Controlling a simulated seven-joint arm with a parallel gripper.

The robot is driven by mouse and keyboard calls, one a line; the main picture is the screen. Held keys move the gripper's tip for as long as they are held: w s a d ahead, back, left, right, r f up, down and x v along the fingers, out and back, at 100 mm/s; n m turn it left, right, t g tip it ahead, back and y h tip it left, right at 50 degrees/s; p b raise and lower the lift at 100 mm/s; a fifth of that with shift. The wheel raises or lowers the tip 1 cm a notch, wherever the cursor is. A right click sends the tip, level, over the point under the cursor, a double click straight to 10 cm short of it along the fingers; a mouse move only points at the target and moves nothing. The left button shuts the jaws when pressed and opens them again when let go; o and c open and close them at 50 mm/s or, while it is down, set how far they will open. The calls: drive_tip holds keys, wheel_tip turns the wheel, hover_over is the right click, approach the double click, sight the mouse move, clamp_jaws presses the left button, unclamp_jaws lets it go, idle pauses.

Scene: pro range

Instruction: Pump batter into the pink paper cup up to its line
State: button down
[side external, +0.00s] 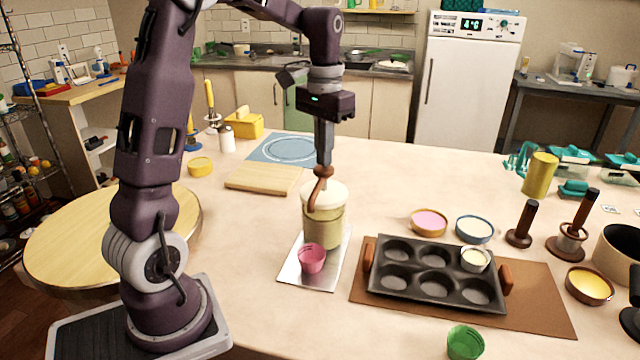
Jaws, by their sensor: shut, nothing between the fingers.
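The pink paper cup (312,259) stands upright on a shiny metal tray (303,276), just in front of the batter dispenser (323,226). The dispenser is a yellowish, see-through jar with a cream lid and a brown pump spout that curves down toward the cup. My gripper (323,164) points straight down with its fingers shut, at the top of the brown pump head. Whether it touches the pump head is hard to tell. The cup's inside, its line and any batter in it are too small to make out.
A dark muffin tin (437,277) holding one cream-filled cup (475,260) lies on a brown mat to the right. Bowls of pink (429,222) and white (474,229) stand behind it. A green cup (465,343) is at the front. A wooden board (263,178) lies behind left.

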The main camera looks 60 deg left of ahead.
drive_tip(key=shift+f, duration=1.45)
drive_tip(key=shift+r, duration=1.95)
wheel_tip(320, 180, up, 6)
